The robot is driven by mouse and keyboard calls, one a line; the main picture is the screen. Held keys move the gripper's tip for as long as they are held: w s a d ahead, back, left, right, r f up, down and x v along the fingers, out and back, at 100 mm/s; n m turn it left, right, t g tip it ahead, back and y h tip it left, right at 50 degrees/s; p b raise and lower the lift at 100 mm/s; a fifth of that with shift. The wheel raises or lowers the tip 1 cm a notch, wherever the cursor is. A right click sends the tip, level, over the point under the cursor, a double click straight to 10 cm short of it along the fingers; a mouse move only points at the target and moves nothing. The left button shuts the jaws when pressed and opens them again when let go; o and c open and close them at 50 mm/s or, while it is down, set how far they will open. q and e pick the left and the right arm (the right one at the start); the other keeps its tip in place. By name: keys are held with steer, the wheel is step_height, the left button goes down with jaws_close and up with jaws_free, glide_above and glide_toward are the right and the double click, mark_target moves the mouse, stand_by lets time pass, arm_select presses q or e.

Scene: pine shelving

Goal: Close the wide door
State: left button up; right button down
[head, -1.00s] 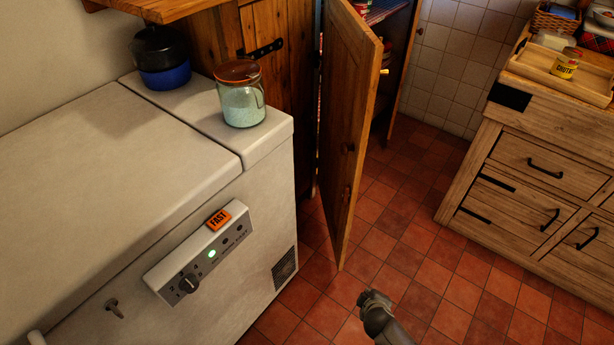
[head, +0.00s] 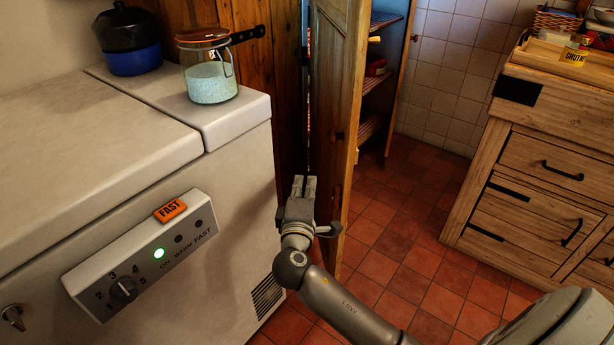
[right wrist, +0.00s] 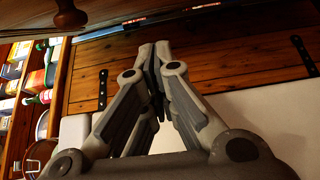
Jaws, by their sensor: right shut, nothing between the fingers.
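The wide door (head: 340,90) is a wooden cupboard door that stands open, seen nearly edge-on in the head view. Its free edge points towards me, and shelves show behind it. My right gripper (head: 304,180) is shut and empty. It is at the left side of the door, between the door and the white freezer. I cannot tell whether it touches the door. In the right wrist view the shut fingers (right wrist: 155,45) point towards wooden boards with black hinges. My left gripper is not in view.
The white freezer (head: 225,245) stands close on the left, with a glass jar (head: 209,80) and a dark blue pot (head: 130,45) on top. A wooden drawer cabinet (head: 540,170) stands on the right. Red floor tiles (head: 415,265) between are clear.

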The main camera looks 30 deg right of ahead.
steer(key=w+d+b, duration=0.1)
steer(key=w+d, duration=0.5)
steer(key=d, duration=0.3)
steer(key=shift+w+d, duration=0.15)
steer(key=shift+d, duration=0.1)
